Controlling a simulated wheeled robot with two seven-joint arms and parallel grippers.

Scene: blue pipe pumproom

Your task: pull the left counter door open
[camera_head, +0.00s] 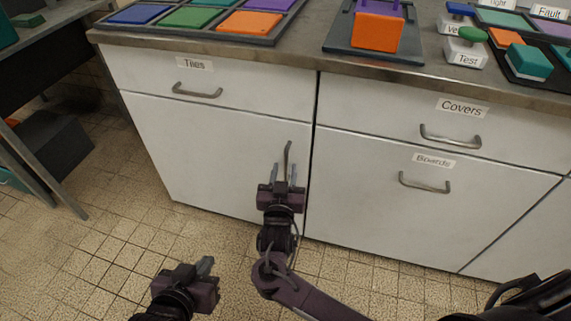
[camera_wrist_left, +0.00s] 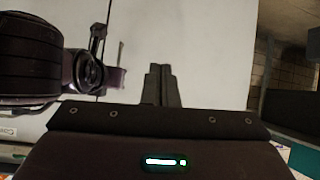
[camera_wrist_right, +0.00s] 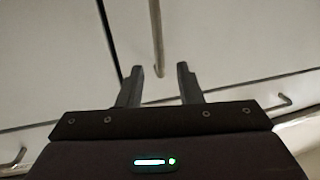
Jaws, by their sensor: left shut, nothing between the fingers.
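The left counter door (camera_head: 205,150) is a plain white panel under the drawer labelled Tiles, and it looks closed. Its vertical metal handle (camera_head: 287,155) is near the door's right edge. My right gripper (camera_head: 282,176) is open in front of this handle. In the right wrist view, the handle (camera_wrist_right: 156,35) comes down from the top, its lower end between the open fingertips (camera_wrist_right: 160,72); I cannot tell whether they touch it. My left gripper (camera_head: 205,266) is low over the floor at lower left, away from the counter. Its fingers (camera_wrist_left: 160,84) are together and empty.
The Tiles drawer (camera_head: 245,100) has a horizontal handle. The Covers drawer (camera_head: 395,115) and Boards door (camera_head: 380,200) are to the right. Trays and coloured blocks stand on the countertop. A dark table (camera_head: 35,130) stands at left. The tiled floor (camera_head: 90,250) before the counter is clear.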

